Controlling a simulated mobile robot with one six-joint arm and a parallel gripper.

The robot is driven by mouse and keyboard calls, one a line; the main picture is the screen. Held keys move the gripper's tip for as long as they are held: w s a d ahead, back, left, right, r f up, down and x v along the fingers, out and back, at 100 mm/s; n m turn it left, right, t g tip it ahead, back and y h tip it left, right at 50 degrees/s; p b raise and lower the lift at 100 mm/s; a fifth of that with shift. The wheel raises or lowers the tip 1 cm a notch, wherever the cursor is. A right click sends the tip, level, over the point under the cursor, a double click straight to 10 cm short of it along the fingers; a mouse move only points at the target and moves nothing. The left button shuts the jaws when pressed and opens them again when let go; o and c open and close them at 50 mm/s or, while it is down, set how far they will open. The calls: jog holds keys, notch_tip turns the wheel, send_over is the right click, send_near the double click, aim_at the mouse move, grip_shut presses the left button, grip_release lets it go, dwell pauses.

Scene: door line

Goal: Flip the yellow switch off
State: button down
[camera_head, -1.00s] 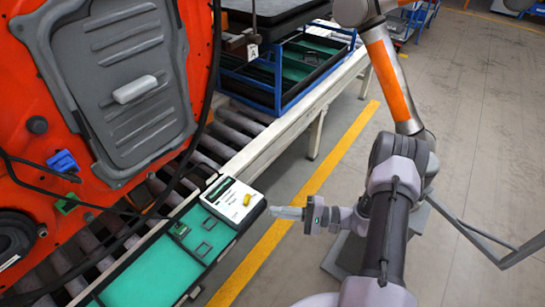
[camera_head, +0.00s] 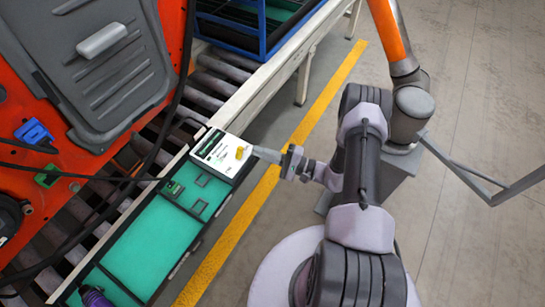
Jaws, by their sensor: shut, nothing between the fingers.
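The yellow switch (camera_head: 239,153) is a small knob on the right part of the top face of a white box (camera_head: 221,152) with a dark screen and printed text. The box stands at the far end of a green-floored tray (camera_head: 152,248). My gripper (camera_head: 256,151) is shut and empty. It points left, with its tips close to the right edge of the box, just right of the switch. I cannot tell whether the tips touch the box or the switch. The switch's exact position is too small to read.
An orange door panel (camera_head: 92,148) with a grey inner cover fills the left. Dark cables hang across the roller conveyor (camera_head: 212,90). A blue-framed crate (camera_head: 262,35) stands at the back. A purple object (camera_head: 95,297) lies at the tray's near end. Open floor (camera_head: 478,90) lies right.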

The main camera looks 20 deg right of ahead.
aim_at(239, 153)
jog(key=shift+x, duration=1.5)
